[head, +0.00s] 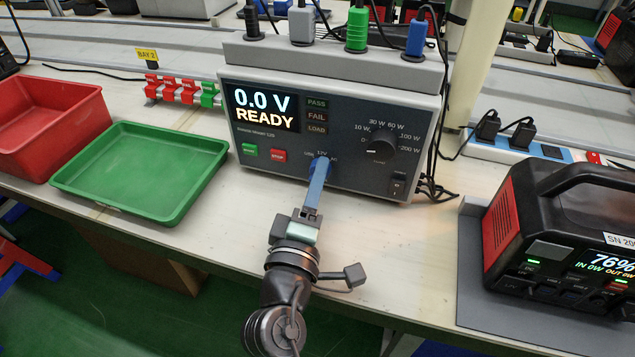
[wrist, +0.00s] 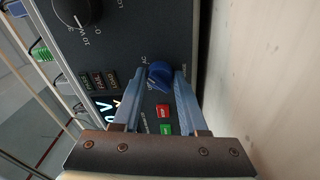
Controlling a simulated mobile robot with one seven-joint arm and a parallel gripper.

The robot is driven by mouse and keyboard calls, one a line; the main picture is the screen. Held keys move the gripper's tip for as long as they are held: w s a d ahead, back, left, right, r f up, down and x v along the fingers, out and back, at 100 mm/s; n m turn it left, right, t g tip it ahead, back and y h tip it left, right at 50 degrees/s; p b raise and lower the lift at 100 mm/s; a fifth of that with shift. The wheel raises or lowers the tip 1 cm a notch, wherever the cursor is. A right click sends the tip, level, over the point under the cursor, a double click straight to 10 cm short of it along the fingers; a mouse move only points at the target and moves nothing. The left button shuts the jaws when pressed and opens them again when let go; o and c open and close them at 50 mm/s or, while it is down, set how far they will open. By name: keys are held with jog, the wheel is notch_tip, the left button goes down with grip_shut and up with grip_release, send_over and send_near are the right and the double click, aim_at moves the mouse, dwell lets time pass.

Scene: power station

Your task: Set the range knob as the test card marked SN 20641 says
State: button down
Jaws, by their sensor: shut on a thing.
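The test unit (head: 330,120) stands on the bench, its screen reading "0.0 V READY". The blue range knob (head: 320,162) is low on its front panel, with marks that seem to read USB, 12V and AC around it. My gripper (head: 317,172) reaches it from the front. In the wrist view the blue fingers of my gripper (wrist: 163,80) are shut on either side of the blue knob (wrist: 160,74). The knob's exact pointing is hard to tell. No test card shows; the power station (head: 560,235) bears a label starting "SN 20", cut off by the picture edge.
A black load knob (head: 380,142) and a power switch (head: 397,185) sit right of the range knob; green and red buttons (head: 278,155) sit left. A green tray (head: 140,172) and red bin (head: 50,125) stand left. Bare bench lies in front.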

jog(key=shift+f, duration=0.15)
jog(key=shift+c, duration=2.3)
grip_release()
jog(key=b+v, duration=0.1)
jog(key=v, duration=1)
jog(key=shift+s, duration=0.25)
jog(key=shift+v, duration=0.75)
